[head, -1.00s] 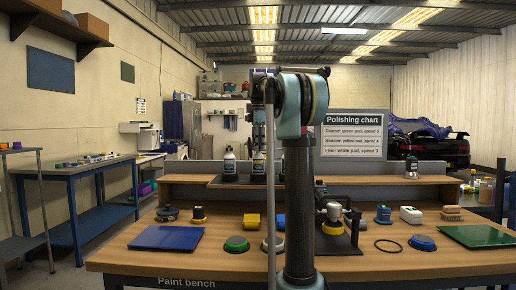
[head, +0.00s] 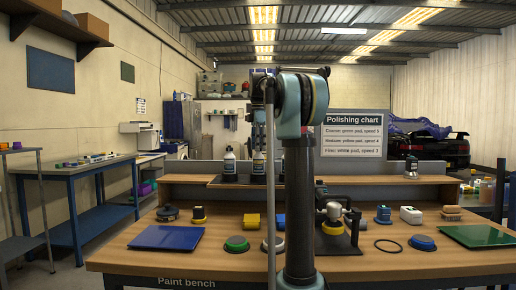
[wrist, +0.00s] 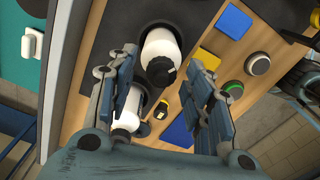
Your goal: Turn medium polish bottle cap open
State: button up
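Two white bottles with dark caps stand upright on the raised shelf, the left bottle (head: 230,166) and the bottle beside it (head: 258,168). Their labels are too small to read, so I cannot tell which is the medium polish. My gripper (head: 258,140) is above the right one of these, pointing down. In the wrist view my gripper (wrist: 165,65) is open and empty. A bottle's black cap (wrist: 161,71) shows between its spread fingers; I cannot tell whether they touch it. The other bottle (wrist: 128,118) is partly behind the left finger.
The polishing chart (head: 353,134) stands behind the bench. The shelf (head: 190,179) has a dark mat under the bottles. Below lie a yellow block (head: 252,221), a green pad (head: 237,244) and a blue plate (head: 166,237). My arm hides part of the shelf.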

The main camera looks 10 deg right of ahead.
jog(key=shift+r, duration=0.1)
notch_tip(320, 180, up, 12)
dwell(0.6)
jog(key=shift+w, duration=0.1)
dwell(0.3)
